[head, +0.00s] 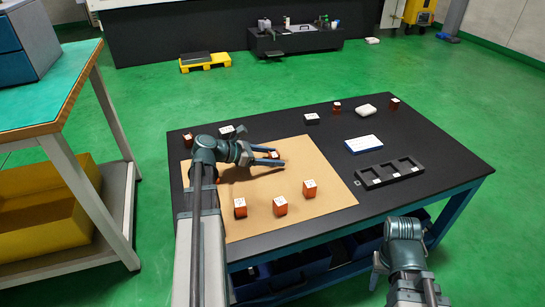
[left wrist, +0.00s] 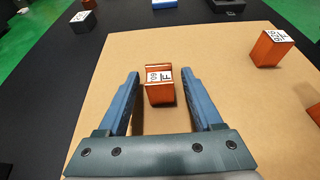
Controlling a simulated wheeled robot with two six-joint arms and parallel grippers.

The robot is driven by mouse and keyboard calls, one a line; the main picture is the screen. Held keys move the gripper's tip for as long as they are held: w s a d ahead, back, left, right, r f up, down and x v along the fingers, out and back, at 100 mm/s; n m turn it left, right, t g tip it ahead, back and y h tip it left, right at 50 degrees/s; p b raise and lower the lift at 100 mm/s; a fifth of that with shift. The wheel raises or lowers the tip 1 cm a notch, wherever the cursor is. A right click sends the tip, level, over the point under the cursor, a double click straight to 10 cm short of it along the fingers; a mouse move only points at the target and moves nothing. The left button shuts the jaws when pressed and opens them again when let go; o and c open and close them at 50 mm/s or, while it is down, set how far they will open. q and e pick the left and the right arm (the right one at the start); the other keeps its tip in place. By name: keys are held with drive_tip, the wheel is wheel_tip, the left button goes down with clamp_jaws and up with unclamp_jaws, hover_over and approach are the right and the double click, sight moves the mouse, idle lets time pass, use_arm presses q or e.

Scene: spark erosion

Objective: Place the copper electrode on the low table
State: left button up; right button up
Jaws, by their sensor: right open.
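A copper electrode block (left wrist: 159,92) with a white label on top stands on the tan mat. It also shows in the head view (head: 274,155). My left gripper (head: 275,157) is open low over the mat, its blue fingers on either side of this block with a gap at each side. Several similar copper blocks stand on the mat, among them a front left one (head: 240,208), a front middle one (head: 280,207) and a right one (head: 310,190). The black table (head: 430,150) with blue legs bears the mat. My right gripper (head: 400,258) is open and empty at the table's front right edge.
On the black table are a dark slotted tray (head: 390,173), a blue-and-white box (head: 363,145), a white block (head: 366,111) and dark labelled blocks (head: 312,118). A teal-topped bench (head: 50,90) stands at the left. The table's right part has bare room.

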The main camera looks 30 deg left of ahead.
use_arm(q)
drive_tip(key=shift+s+a+r+p, duration=0.1)
drive_tip(key=shift+r+p, duration=0.2)
drive_tip(key=shift+p, duration=0.05)
drive_tip(key=p+v, duration=0.4)
drive_tip(key=v, duration=0.6)
drive_tip(key=shift+s+a, duration=0.15)
drive_tip(key=shift+s+a+r, duration=0.15)
drive_tip(key=shift+s+a, duration=0.25)
drive_tip(key=shift+s, duration=0.1)
